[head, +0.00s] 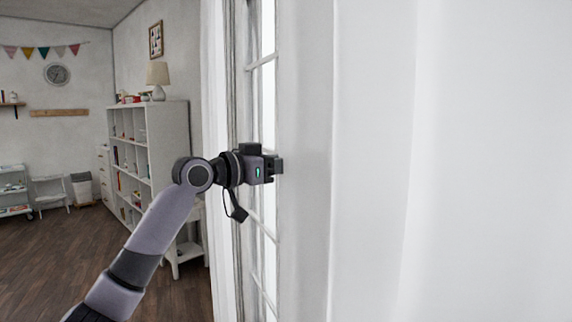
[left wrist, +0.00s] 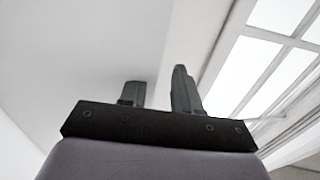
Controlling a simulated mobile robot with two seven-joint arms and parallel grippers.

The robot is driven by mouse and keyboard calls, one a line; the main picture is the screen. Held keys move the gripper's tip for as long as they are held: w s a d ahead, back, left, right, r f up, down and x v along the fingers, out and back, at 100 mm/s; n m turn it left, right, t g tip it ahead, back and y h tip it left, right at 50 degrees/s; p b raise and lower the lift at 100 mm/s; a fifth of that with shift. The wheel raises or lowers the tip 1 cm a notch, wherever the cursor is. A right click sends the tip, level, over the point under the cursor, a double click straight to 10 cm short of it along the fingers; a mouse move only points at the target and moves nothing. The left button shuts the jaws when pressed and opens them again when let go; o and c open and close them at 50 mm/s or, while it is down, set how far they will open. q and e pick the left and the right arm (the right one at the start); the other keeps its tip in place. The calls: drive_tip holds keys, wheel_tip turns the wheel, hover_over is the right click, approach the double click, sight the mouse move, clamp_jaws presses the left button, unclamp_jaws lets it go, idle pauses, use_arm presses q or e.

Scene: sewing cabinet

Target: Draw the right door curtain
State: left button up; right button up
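The right door curtain (head: 370,160) is white and hangs in soft vertical folds, filling the right half of the head view. It also fills much of the left wrist view (left wrist: 75,50). My left gripper (head: 279,167) is at the curtain's left edge, in front of the door glass. In the left wrist view its two fingers (left wrist: 160,92) stand apart with a gap between them, and white cloth shows behind them. I cannot tell whether a finger touches the cloth. The left finger looks shorter, so its tip may be hidden by cloth. My right gripper is out of view.
The paned glass door (head: 262,100) is beside the curtain edge. Another white curtain (head: 214,120) hangs left of it. A white shelf unit (head: 160,150) with a lamp (head: 158,78) and a small white stool (head: 185,248) stand further left. The wooden floor (head: 60,265) there is mostly clear.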

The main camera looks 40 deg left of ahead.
use_arm(q)
drive_tip(key=shift+w+a+f, duration=0.1)
drive_tip(key=b+v, duration=0.3)
drive_tip(key=v, duration=0.4)
idle(0.4)
idle(0.5)
